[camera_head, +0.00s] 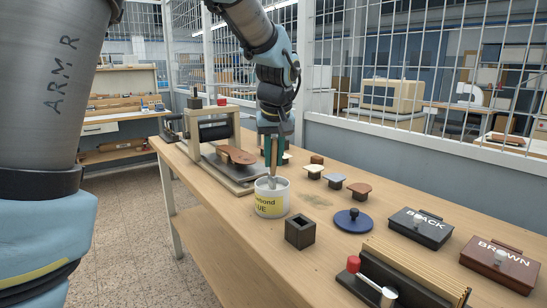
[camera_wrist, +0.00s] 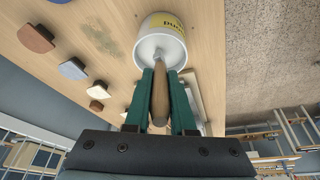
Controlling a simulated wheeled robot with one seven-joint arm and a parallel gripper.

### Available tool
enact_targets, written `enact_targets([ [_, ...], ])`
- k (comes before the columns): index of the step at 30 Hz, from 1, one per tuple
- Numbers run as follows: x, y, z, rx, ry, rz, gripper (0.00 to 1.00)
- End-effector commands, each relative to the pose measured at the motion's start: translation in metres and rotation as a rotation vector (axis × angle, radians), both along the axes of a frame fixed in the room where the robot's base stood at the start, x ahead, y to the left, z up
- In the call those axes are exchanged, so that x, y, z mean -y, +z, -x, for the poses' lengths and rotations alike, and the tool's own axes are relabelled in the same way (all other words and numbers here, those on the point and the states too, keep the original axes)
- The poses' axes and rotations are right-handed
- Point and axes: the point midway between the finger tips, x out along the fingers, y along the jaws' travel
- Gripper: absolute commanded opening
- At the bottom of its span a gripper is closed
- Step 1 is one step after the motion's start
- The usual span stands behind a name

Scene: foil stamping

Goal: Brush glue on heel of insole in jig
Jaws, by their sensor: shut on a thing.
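The glue pot (camera_head: 271,198), a white tub with a yellow label, stands on the wooden table; it also shows in the wrist view (camera_wrist: 150,45). My gripper (camera_head: 274,145), with green fingers, is above the pot. It is shut on the brown wooden handle of the brush (camera_wrist: 159,98). The brush points down and its lower end is inside the pot, so the bristles are hidden. A brown insole (camera_head: 236,155) lies on the jig (camera_head: 228,174), a wooden-framed press with a dark roller, left of and behind the pot. Its heel end is hard to make out.
Several small handled blocks (camera_head: 333,180) stand behind and right of the pot. A dark square holder (camera_head: 300,232) is in front of it. A blue disc (camera_head: 353,220), boxes marked BLACK (camera_head: 420,227) and BROWN (camera_head: 500,264), and a rack (camera_head: 400,275) lie to the right.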

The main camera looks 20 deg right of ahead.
Motion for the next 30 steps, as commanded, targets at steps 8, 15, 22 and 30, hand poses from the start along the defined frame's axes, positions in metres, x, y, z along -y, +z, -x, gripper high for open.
enact_targets([
  [8, -0.001, 0.0, 0.001, -0.003, 0.001, -0.004, 0.0],
  [15, -0.001, 0.017, 0.0, -0.002, 0.001, -0.003, 0.0],
  [22, 0.0, 0.035, 0.0, -0.002, 0.0, -0.001, 0.0],
  [30, 0.0, 0.056, 0.0, -0.001, 0.0, -0.001, 0.0],
])
